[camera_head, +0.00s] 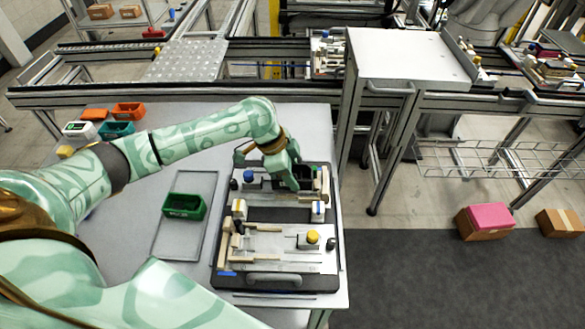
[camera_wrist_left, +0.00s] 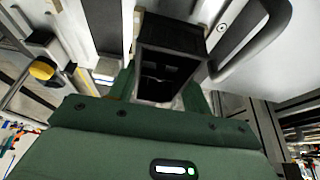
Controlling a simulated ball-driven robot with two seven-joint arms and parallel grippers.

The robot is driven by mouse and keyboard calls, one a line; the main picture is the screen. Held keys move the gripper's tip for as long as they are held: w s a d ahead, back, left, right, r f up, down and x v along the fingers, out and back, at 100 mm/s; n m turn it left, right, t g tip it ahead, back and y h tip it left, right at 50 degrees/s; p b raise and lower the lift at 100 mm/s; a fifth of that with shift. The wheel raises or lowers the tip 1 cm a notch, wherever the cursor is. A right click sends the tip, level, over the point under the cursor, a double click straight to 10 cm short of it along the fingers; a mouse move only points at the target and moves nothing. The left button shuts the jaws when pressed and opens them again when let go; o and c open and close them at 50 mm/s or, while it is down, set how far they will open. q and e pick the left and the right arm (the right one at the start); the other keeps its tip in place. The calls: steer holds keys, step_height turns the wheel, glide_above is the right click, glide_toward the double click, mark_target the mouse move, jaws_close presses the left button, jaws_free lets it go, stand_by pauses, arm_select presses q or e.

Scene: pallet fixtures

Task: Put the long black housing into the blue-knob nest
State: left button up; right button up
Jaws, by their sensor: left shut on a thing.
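My left gripper (camera_head: 287,176) reaches down over the far half of the pallet fixture (camera_head: 216,262), at the nest beside the blue knob (camera_head: 248,175). The wrist view shows a black box-like housing (camera_wrist_left: 172,50) with an open, hollow end, held at my left gripper (camera_wrist_left: 165,95), which is shut on it. In the head view the gripper and wrist largely hide the housing, and I cannot tell whether it touches the nest floor. The near nest has a yellow knob (camera_head: 313,237); a yellow knob (camera_wrist_left: 42,68) also shows in the wrist view. My right gripper is out of view.
A green bin (camera_head: 184,205) stands on a grey tray (camera_head: 164,243) left of the fixture. Orange (camera_head: 128,110) and teal (camera_head: 117,130) bins sit at the table's far left. A white-topped cart (camera_head: 410,55) stands close behind and right. The conveyor runs behind the table.

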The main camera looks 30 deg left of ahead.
arm_select(q)
steer(key=shift+f, duration=0.1)
stand_by(0.3)
steer(key=shift+f+b, duration=0.3)
steer(key=shift+f, duration=0.45)
steer(key=o, duration=1.1)
steer(key=shift+f, duration=0.1)
steer(key=p+v, duration=0.4)
steer(key=v, duration=1.2)
steer(key=shift+a, duration=0.1)
